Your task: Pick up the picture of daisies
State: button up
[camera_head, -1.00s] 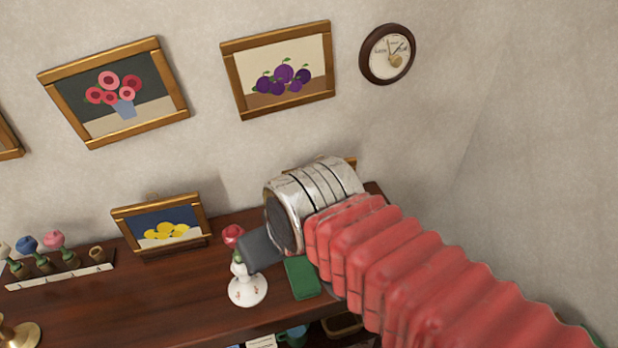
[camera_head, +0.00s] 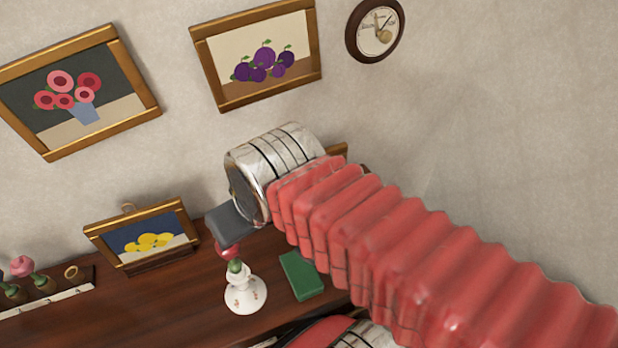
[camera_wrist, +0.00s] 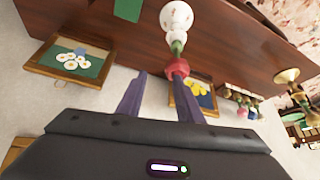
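The picture of daisies (camera_wrist: 68,62) shows at the left of the wrist view: white flowers on green in a wooden frame, at the back of the mantel against the wall. In the head view my arm hides most of it, with only a bit of frame showing past my wrist. My gripper (camera_wrist: 160,78) has its two dark fingers apart and looks empty. It is to the side of the daisies picture, not touching it. In the head view my gripper (camera_head: 232,222) is above a red rose in a white vase (camera_head: 245,294).
A green box (camera_head: 301,276) lies right of the vase.

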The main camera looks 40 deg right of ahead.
jog(key=shift+o, duration=0.4)
jog(key=shift+w+d+r, duration=0.15)
jog(key=shift+w+r, duration=0.05)
jog(key=shift+w, duration=0.05)
jog(key=w+d+r+n+g, duration=0.1)
jog(key=w+d+n+g, duration=0.1)
jog(key=w+d+n, duration=0.5)
jog(key=w+d+r+n+g, duration=0.2)
jog(key=w+d+n, duration=0.6)
jog(key=d, duration=0.7)
jog(key=shift+w+d+r+g, duration=0.15)
jog(key=shift+w+g, duration=0.55)
jog(key=shift+g, duration=0.1)
notch_tip(320, 180, down, 9)
jog(key=shift+r, duration=0.2)
